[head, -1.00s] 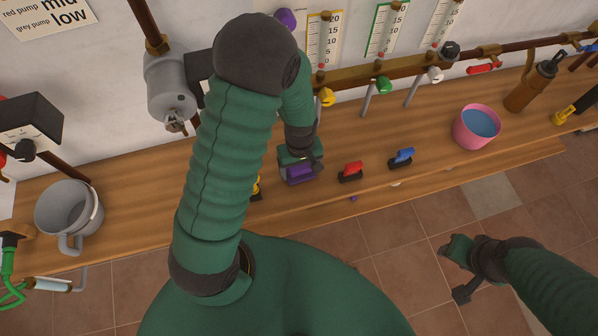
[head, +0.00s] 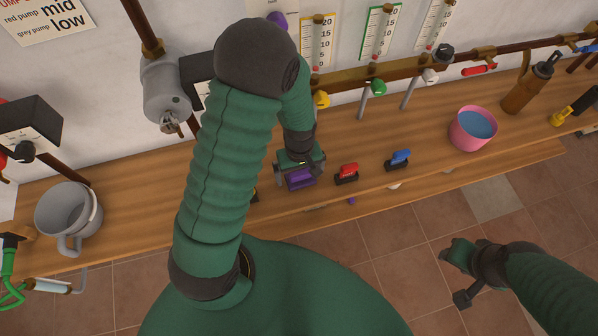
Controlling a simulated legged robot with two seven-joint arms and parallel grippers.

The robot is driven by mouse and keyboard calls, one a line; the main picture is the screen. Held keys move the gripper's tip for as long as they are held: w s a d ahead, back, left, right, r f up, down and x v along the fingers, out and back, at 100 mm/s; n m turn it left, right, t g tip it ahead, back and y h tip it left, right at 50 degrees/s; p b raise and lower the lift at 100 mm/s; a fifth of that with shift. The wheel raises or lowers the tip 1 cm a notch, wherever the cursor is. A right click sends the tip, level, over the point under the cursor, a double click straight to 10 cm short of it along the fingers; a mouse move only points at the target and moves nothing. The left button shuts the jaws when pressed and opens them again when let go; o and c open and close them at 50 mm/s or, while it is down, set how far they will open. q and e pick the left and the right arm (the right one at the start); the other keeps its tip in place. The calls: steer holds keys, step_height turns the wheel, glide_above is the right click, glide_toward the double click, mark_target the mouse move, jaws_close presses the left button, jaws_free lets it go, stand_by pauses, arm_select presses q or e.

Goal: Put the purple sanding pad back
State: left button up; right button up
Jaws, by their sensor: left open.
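The purple sanding pad (head: 301,179) is on the wooden bench near its front edge, left of a red-handled pad (head: 347,173) and a blue-handled pad (head: 398,160). My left gripper (head: 301,173) is directly over the purple pad, with its open fingers at either side of it. I cannot tell whether the fingers touch it, and the gripper hides part of it. My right gripper (head: 456,275) is open and empty, over the tiled floor in front of the bench.
A yellow item behind my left arm is mostly hidden. A pink bucket (head: 467,134) with blue contents and a brown bottle (head: 526,88) stand to the right. A grey bucket (head: 66,213) stands at the left. Pipes and gauges line the wall.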

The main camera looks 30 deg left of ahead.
arm_select(q)
step_height(320, 180, up, 12)
steer(key=p, duration=0.1)
steer(key=shift+s+d+r+m+t, duration=0.45)
steer(key=shift+s+d+m, duration=0.2)
steer(key=shift+m, duration=1)
steer(key=shift+s+d+r+m+t, duration=0.35)
steer(key=shift+s+d+m, duration=0.3)
steer(key=shift+m, duration=1.05)
steer(key=shift+s+d+r+m+t, duration=0.35)
steer(key=shift+s+d+m+t, duration=0.25)
steer(key=shift+m, duration=1.05)
steer(key=shift+s, duration=0.25)
